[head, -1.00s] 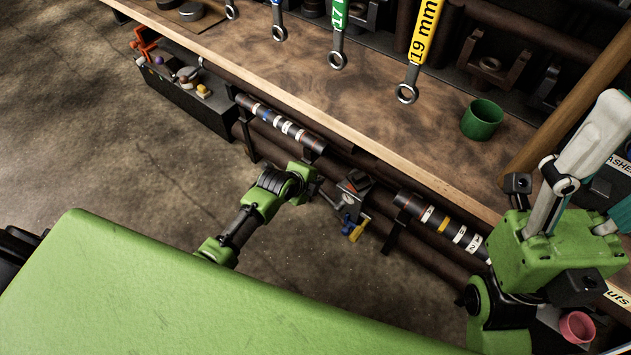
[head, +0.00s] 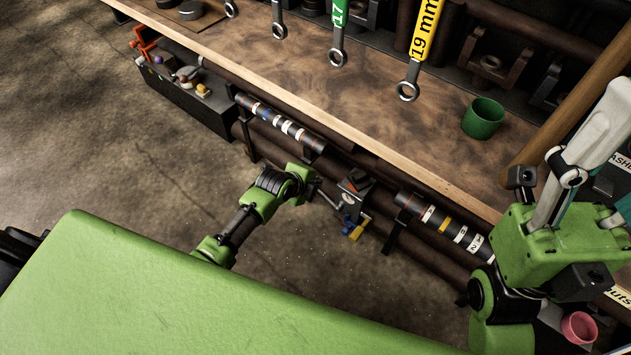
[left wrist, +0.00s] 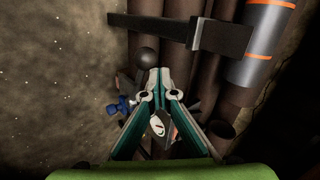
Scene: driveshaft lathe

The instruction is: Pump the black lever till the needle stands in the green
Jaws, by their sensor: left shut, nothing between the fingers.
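My left gripper (head: 322,192) reaches to the small pump unit (head: 352,187) below the bench's front edge. In the left wrist view its teal fingers (left wrist: 158,82) are shut with nothing between them. A black ball knob, seemingly the lever's end (left wrist: 146,58), is just beyond the left fingertip; I cannot tell whether they touch. A pale dial with a red mark (left wrist: 157,126) shows between the fingers, partly hidden; its needle cannot be read. A blue part (left wrist: 127,104) lies left of the fingers. My right gripper (head: 585,160) is at the right edge, its tips not clearly visible.
The wooden bench (head: 300,75) runs above the unit, with a green cup (head: 483,118) on it and hanging wrenches (head: 408,88) over it. Banded shafts (head: 283,124) (head: 445,227) flank the unit. A black bracket (left wrist: 215,38) crosses the top of the wrist view.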

